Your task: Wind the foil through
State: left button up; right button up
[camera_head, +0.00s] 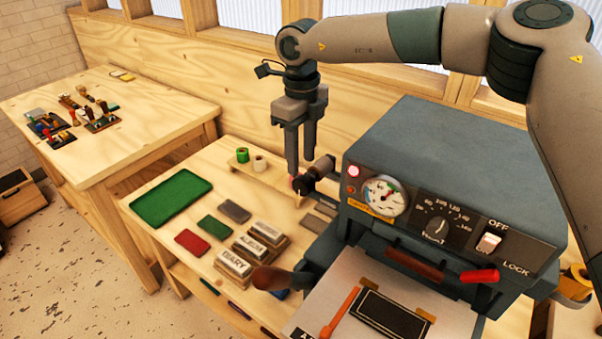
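The grey-blue foil machine (455,180) stands at the right with a dial gauge, a timer knob and a white switch. A dark knob on a short shaft (318,170) sticks out from its left side. My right gripper (301,172) points down at this knob. Its two fingers show a narrow gap, with their tips at or just behind the knob; I cannot tell whether they grip it. A small red spot shows beside the tips. A green roll (242,155) and a cream roll (260,163) stand on a wooden block. A gold roll (575,282) is partly hidden at the machine's right. My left gripper is out of view.
A green tray (171,200), colored foil pieces and lettered wooden blocks (234,264) lie on the bench. A dark-handled lever (285,281) juts out at the machine's front left. A black plate (393,314) lies on the front bed. A side table (150,105) holds stamps.

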aim_at(300, 177)
notch_tip(300, 177, down, 5)
jog(key=shift+a+f+p, duration=0.1)
jog(key=shift+f+p, duration=0.05)
jog(key=shift+p, duration=0.95)
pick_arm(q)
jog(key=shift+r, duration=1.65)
pick_arm(e)
jog(key=shift+f, duration=0.95)
